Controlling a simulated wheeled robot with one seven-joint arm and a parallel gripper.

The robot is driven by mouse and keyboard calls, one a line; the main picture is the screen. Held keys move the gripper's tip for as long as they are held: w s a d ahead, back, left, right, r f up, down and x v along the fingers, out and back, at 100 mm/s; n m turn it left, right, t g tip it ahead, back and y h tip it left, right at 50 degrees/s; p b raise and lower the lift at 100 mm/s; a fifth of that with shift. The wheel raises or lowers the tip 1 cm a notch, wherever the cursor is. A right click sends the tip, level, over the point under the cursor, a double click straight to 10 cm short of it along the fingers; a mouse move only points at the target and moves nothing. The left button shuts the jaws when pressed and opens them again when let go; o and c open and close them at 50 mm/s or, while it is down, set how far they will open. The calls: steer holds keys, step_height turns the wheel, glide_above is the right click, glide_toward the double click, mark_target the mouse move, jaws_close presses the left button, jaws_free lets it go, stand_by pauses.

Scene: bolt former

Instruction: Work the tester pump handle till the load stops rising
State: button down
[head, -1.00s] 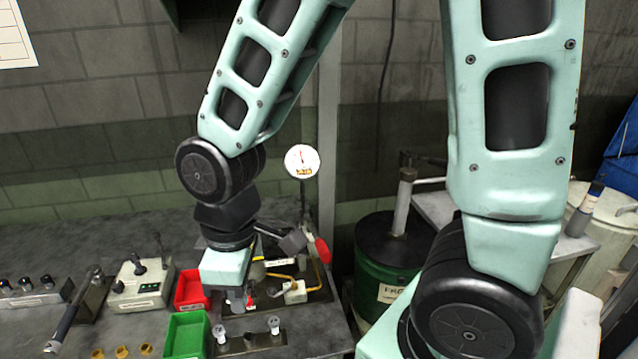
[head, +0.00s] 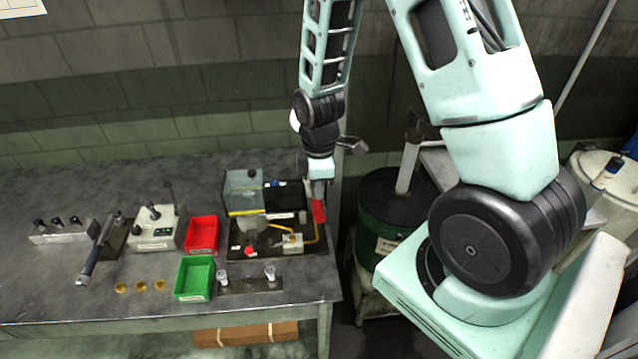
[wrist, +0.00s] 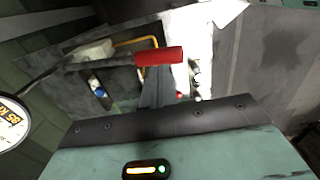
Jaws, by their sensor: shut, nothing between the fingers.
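The load tester (head: 240,252) lies on the bench, a dark base with a clear guard box, brass-coloured pipe and a pale block. Its pump handle has a red grip (head: 318,211) at the tester's right edge. My gripper (head: 318,189) is shut and empty, just above that grip. In the wrist view, the red grip (wrist: 160,55) crosses at the tips of my shut fingers (wrist: 156,80); I cannot tell whether they touch. The round white gauge (head: 294,120) is mostly hidden behind my wrist. The gauge (wrist: 12,122) is cut off at the wrist view's left edge, its needle unreadable.
A red bin (head: 202,234) and a green bin (head: 194,277) stand left of the tester. A control box (head: 153,230), a torque-wrench-like tool (head: 100,250) and brass pieces (head: 140,286) lie further left. A green drum (head: 385,225) stands right of the bench.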

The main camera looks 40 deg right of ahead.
steer(key=shift+f+b, duration=0.3)
steer(key=shift+f, duration=0.6)
step_height(320, 180, down, 11)
steer(key=b, duration=0.8)
stand_by(0.5)
steer(key=shift+r, duration=0.15)
step_height(320, 180, up, 11)
steer(key=p, duration=0.9)
